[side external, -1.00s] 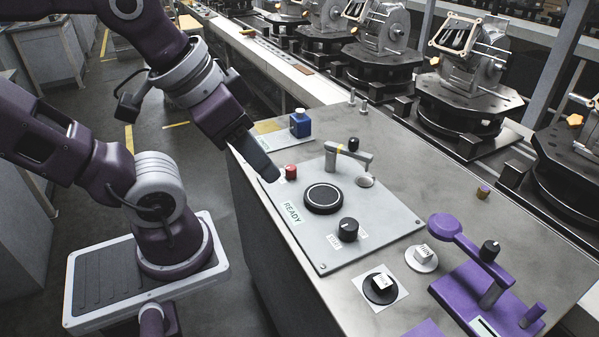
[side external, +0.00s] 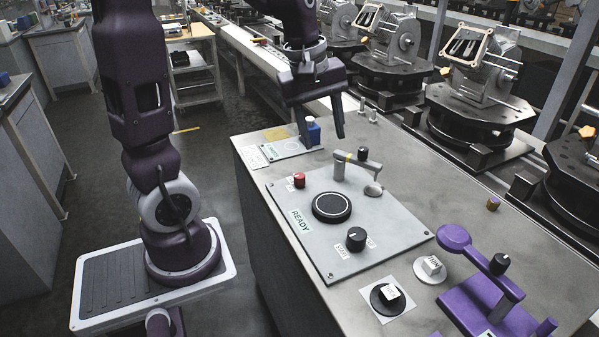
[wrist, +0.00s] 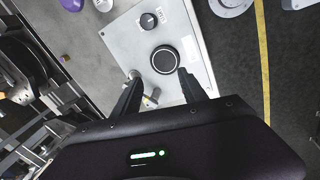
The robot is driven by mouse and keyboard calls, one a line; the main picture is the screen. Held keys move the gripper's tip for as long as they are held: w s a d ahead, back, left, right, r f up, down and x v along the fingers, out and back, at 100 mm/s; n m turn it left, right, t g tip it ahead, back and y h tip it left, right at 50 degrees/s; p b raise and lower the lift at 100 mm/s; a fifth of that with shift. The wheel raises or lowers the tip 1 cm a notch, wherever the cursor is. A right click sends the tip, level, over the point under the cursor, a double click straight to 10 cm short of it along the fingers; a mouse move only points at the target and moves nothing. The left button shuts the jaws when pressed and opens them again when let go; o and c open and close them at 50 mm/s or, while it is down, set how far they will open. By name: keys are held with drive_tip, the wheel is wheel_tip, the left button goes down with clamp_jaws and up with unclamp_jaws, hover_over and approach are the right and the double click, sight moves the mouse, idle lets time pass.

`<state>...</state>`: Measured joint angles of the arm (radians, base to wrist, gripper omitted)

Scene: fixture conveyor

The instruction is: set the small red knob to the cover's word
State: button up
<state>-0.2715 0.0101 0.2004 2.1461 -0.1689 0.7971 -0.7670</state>
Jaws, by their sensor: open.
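The small red knob (side external: 299,180) stands at the back left of the grey panel (side external: 300,258). A small white tag is beside it, too small to read. A label reading READY (side external: 300,220) lies on the panel's left edge, near a black round disc (side external: 332,207). I cannot tell which part is the cover. In the wrist view, my open gripper (wrist: 160,73) shows nothing held; the black disc (wrist: 165,60) lies beyond the fingertips, and I cannot make out the red knob.
A grey lever (side external: 357,163) rises at the panel's back, and a black knob (side external: 356,239) sits at its front. A purple fixture (side external: 490,309) and small white blocks occupy the bench's right front. A conveyor with black stations (side external: 480,115) runs behind.

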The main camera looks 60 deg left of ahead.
drive_tip(key=w+a+f+n+g, duration=0.1)
drive_tip(key=w+a+f+n, duration=0.2)
drive_tip(key=a+f+n, duration=0.3)
drive_tip(key=n+g, duration=0.2)
drive_tip(key=n, duration=0.3)
hover_over(299, 175)
wheel_tip(299, 175, down, 8)
drive_tip(key=shift+d+r, duration=0.1)
drive_tip(key=shift+r, duration=0.1)
drive_tip(key=shift+n, duration=0.3)
wheel_tip(299, 175, down, 7)
drive_tip(key=shift+f, duration=0.2)
clamp_jaws()
